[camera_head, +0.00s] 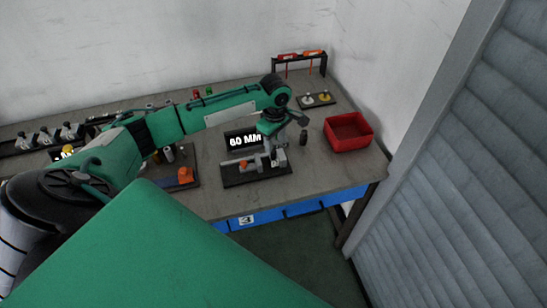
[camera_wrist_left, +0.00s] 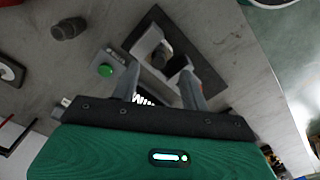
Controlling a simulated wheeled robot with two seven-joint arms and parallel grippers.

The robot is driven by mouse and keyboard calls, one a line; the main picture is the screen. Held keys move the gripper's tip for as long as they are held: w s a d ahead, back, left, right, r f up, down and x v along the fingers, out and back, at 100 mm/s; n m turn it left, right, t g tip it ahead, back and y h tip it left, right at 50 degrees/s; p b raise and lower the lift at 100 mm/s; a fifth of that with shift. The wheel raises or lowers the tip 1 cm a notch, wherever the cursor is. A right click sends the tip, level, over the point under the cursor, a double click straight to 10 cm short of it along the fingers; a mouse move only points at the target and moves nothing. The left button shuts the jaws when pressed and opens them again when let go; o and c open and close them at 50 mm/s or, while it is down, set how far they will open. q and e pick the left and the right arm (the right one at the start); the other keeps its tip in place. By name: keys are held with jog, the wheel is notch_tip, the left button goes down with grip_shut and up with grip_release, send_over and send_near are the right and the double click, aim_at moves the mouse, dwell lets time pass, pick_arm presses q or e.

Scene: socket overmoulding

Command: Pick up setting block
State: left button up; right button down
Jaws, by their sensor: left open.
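No part is clearly marked as the setting block, so I cannot tell which one it is. A dark fixture plate (camera_head: 245,180) lies on the bench with a grey metal fixture and an orange part (camera_head: 243,164) on it. Behind it stands a black sign reading "60 MM" (camera_head: 243,139). My left gripper (camera_head: 275,150) points down over the right part of the plate. In the left wrist view its two fingers (camera_wrist_left: 161,80) are apart, with the pale metal fixture (camera_wrist_left: 148,42) and its dark round part (camera_wrist_left: 162,55) just beyond the tips. My right gripper is not in view.
A small dark cylinder (camera_head: 304,137) stands right of the fixture; a red bin (camera_head: 347,131) is farther right. A black rack (camera_head: 300,58) with red-handled tools is at the back. A blue-edged tray with an orange part (camera_head: 185,175) lies left. A green button (camera_wrist_left: 105,70) sits beside the fixture.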

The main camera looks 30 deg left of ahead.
aim_at(274, 151)
pick_arm(q)
jog(key=f, duration=0.1)
jog(key=f+p, duration=0.1)
jog(key=f, duration=0.1)
jog(key=shift+a+f, duration=0.3)
jog(key=shift+f, duration=0.05)
jog(key=shift+w+f+p, duration=0.1)
jog(key=shift+f+p, duration=0.2)
jog(key=shift+f, duration=0.35)
grip_shut()
